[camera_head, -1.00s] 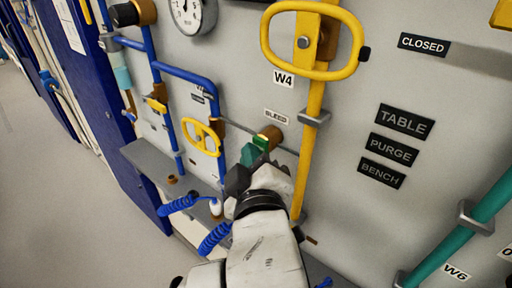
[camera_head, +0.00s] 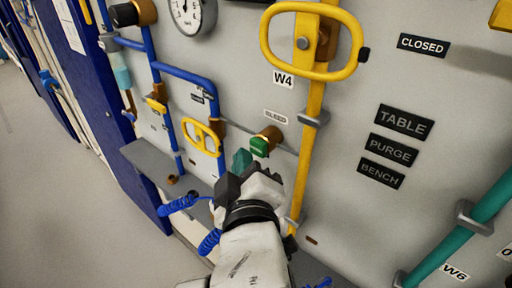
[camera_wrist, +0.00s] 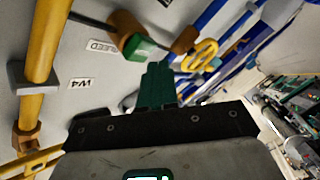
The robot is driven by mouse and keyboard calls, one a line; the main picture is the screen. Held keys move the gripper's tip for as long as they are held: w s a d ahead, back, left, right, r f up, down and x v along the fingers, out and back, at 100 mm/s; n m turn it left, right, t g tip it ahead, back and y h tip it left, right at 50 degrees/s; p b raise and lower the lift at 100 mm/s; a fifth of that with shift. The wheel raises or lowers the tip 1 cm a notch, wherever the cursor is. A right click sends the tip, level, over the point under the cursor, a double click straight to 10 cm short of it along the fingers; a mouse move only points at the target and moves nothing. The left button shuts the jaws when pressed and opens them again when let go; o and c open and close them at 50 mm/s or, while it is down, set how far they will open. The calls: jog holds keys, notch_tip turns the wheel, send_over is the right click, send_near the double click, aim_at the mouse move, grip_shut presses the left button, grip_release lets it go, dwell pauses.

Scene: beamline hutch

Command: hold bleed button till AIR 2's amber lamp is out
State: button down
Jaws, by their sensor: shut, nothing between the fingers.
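The green bleed button (camera_head: 260,146) sits on a brass fitting under the BLEED label (camera_head: 276,117) on the grey panel. It also shows in the wrist view (camera_wrist: 140,48), on its brass body. My gripper (camera_head: 242,160) has teal fingers, shut and empty, a little to the lower left of the button in the head view. In the wrist view my fingers (camera_wrist: 157,84) point toward the panel below the button, with a small gap between them. No AIR 2 label or amber lamp can be made out in either view.
A yellow pipe with a large yellow loop handle (camera_head: 357,55) runs beside the W4 label (camera_head: 283,79). A smaller yellow handle (camera_head: 202,138) is on the blue pipe at left. A grey ledge (camera_head: 150,160) and coiled blue hose (camera_head: 176,205) lie below. A gauge (camera_head: 190,14) is above.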

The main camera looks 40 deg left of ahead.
jog(key=shift+s+a, duration=0.2)
jog(key=shift+s, duration=2.3)
